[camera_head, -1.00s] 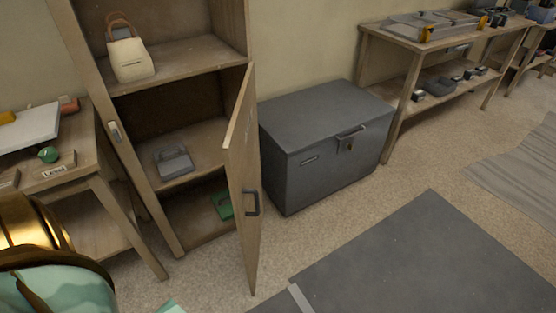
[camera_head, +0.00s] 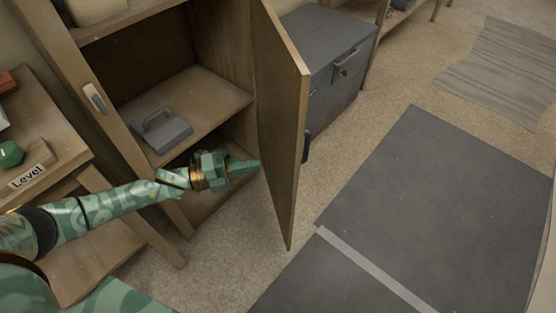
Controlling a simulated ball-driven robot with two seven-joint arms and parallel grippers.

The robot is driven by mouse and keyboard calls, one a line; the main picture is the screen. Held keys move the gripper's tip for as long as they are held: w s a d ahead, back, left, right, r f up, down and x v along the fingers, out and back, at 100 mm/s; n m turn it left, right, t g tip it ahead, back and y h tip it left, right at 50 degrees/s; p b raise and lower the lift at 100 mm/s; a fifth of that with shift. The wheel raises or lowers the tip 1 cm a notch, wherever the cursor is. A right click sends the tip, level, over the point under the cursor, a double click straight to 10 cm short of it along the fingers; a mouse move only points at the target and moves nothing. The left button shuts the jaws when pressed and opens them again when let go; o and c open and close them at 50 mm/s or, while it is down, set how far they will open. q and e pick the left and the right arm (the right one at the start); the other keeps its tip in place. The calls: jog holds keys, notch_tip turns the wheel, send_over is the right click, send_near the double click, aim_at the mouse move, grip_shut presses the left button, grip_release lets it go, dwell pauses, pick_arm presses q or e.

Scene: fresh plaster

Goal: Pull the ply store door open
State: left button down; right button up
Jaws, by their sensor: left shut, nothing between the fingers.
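The ply store door (camera_head: 280,130) stands well open, swung out from the right side of the wooden cupboard. Its inner face is toward me, and its dark handle (camera_head: 306,147) shows past the free edge on the outer side. My left gripper (camera_head: 248,167) is shut and empty, with its tip pointing right at the door's inner face, in front of the cupboard opening. I cannot tell whether the tip touches the door. My right gripper is not in view.
A grey tool-like item (camera_head: 162,131) sits on the cupboard shelf (camera_head: 215,98). A grey chest (camera_head: 335,65) stands behind the door. A side table (camera_head: 60,125) with a green-knobbed item (camera_head: 10,154) is at left. Floor with a dark mat (camera_head: 440,190) is clear at right.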

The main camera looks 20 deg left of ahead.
aim_at(290, 158)
pick_arm(q)
jog(key=b+x, duration=0.1)
jog(key=x, duration=0.5)
jog(key=shift+w+d+f, duration=0.1)
jog(key=shift+w+d, duration=0.15)
jog(key=shift+d, duration=0.05)
jog(key=shift+w+d, duration=0.15)
jog(key=shift+d, duration=0.1)
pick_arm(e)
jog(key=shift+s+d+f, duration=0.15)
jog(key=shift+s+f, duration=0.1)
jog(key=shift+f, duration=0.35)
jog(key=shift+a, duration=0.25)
